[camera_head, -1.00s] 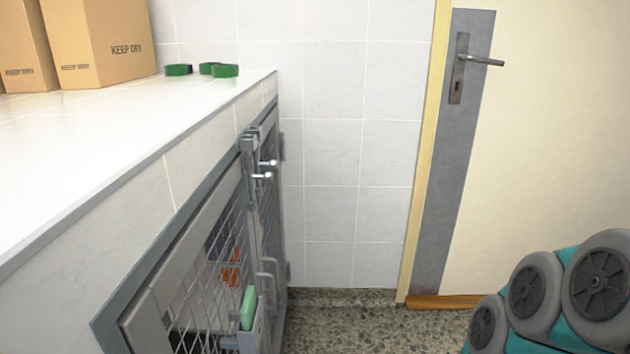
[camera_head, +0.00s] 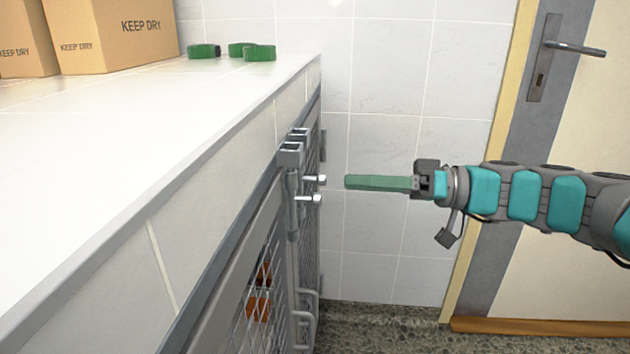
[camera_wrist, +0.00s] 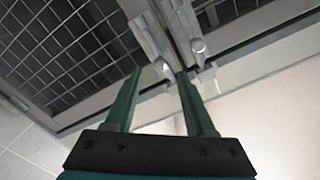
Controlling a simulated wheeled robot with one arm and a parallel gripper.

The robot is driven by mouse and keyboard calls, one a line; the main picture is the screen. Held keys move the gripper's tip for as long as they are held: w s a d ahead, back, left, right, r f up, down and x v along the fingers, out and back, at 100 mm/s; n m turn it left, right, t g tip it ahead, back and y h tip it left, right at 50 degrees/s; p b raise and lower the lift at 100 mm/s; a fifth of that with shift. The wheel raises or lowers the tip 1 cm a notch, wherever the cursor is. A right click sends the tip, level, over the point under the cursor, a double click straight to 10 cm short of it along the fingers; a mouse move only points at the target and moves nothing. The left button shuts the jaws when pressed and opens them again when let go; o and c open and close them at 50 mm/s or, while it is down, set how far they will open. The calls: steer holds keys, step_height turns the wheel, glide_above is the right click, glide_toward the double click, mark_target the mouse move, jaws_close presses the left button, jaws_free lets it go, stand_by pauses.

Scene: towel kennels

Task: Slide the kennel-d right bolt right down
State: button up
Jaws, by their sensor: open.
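Two upright grey bolts with short silver handles sit side by side at the top of the kennel fronts. The nearer bolt's handle (camera_head: 310,198) and the farther bolt's handle (camera_head: 319,180) point right, out from the doors. I cannot tell which belongs to kennel-d. My gripper (camera_head: 348,182) points left at handle height, with its green fingers a little right of the handles. In the wrist view its fingers (camera_wrist: 158,74) are open and empty. One handle (camera_wrist: 162,68) appears between the fingertips, and the other handle (camera_wrist: 200,46) appears right of them. Contact is not visible.
A white tiled counter (camera_head: 150,130) runs above the mesh kennel doors (camera_head: 250,285). A tiled wall (camera_head: 390,245) closes the far end, with a room door (camera_head: 590,120) at right. Floor is free beside the kennels.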

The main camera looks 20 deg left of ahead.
mark_target(315, 180)
steer(key=shift+p+x, duration=0.45)
steer(key=shift+x, duration=3.4)
steer(key=shift+w, duration=0.1)
jaws_close()
